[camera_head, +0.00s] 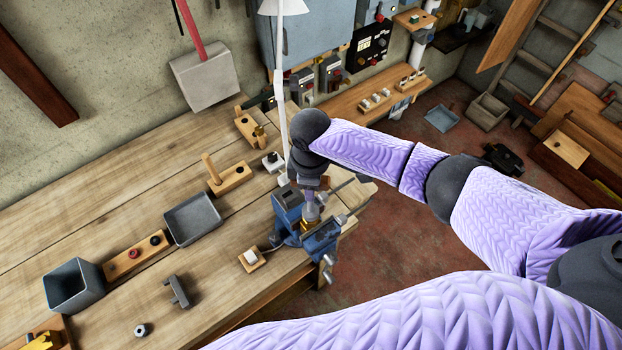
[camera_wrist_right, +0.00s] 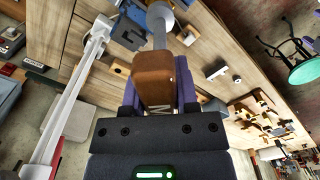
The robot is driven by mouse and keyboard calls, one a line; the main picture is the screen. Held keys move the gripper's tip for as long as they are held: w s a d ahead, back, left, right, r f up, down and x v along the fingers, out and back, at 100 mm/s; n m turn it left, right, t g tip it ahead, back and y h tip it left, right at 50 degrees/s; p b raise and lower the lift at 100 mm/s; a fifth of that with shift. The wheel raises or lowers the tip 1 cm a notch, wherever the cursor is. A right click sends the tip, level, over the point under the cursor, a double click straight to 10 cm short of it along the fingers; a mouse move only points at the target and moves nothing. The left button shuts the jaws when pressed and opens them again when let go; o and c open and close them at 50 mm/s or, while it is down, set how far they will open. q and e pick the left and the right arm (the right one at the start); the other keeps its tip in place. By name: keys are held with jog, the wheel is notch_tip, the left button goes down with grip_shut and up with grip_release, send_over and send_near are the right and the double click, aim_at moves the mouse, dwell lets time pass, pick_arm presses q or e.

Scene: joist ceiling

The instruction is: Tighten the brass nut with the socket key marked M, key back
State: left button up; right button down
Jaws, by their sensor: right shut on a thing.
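My right gripper (camera_head: 312,182) is over the blue vise (camera_head: 290,208) near the bench's right end. In the wrist view the right gripper (camera_wrist_right: 158,88) is shut on the brown wooden handle of the socket key (camera_wrist_right: 153,72). The key's grey shaft and socket point away from the gripper; the shaft also shows in the head view (camera_head: 312,211), pointing down. Brass-coloured metal, apparently the brass nut (camera_head: 308,226), shows just below the socket at the vise. I cannot tell whether the socket is seated on it. My left gripper is out of view.
A white lamp arm (camera_head: 281,95) stands close behind the right gripper. A wooden peg block (camera_head: 230,178), a grey tray (camera_head: 193,219), a button board (camera_head: 143,250) and a grey bin (camera_head: 75,285) sit on the bench. A small wooden block (camera_head: 252,259) lies left of the vise.

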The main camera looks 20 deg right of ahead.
jog(key=m, duration=0.6)
jog(key=shift+f+m, duration=0.1)
jog(key=shift+m, duration=0.3)
jog(key=m, duration=0.7)
jog(key=shift+r, duration=0.4)
